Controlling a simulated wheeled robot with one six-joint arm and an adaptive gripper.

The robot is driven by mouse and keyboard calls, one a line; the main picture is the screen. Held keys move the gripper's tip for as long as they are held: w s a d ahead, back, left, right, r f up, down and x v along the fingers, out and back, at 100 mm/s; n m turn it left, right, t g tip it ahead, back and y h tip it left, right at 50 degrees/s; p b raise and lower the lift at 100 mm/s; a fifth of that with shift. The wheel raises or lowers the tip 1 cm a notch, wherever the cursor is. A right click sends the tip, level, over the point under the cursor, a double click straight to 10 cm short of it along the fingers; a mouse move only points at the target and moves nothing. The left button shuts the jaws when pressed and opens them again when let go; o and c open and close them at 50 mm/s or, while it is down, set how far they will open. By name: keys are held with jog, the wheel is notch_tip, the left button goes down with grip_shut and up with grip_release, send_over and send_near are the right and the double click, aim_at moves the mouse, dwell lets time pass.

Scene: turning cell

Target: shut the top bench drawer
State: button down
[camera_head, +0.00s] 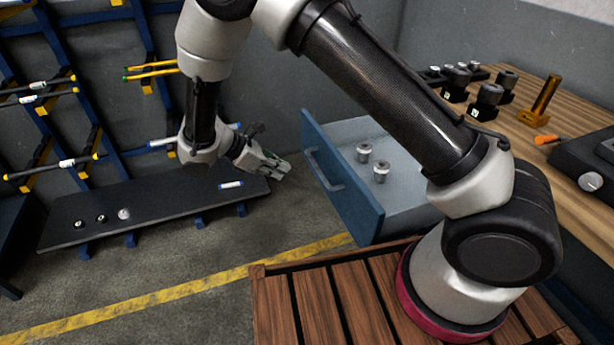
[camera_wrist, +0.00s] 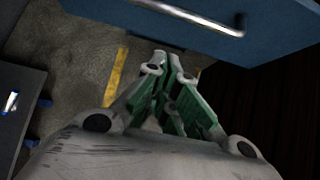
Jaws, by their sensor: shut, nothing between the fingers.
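The top bench drawer (camera_head: 345,185) stands pulled out from the bench, with a blue front, a pale handle (camera_head: 323,170) and a light grey inside. Two small metal cylindrical parts (camera_head: 364,152) stand in it. My gripper (camera_head: 283,168) is shut and empty, to the left of the drawer front and apart from it, on the handle side. In the wrist view my gripper (camera_wrist: 175,60) shows its fingertips together, below the blue drawer front (camera_wrist: 275,35) and its metal handle (camera_wrist: 205,20). My arm hides the drawer's right part.
The wooden bench top (camera_head: 560,175) holds several dark tool holders (camera_head: 488,100), a brass-coloured piece (camera_head: 541,100) and a black device (camera_head: 590,165). A blue rack (camera_head: 60,100) with bars and a low dark shelf (camera_head: 160,205) stand at the left. Floor with a yellow line (camera_head: 190,287) is clear between.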

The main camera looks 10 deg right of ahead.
jog(key=d+r+x, duration=0.2)
jog(key=x, duration=1)
jog(key=shift+d+f, duration=0.25)
jog(key=shift+w+d, duration=0.1)
jog(key=shift+w, duration=0.05)
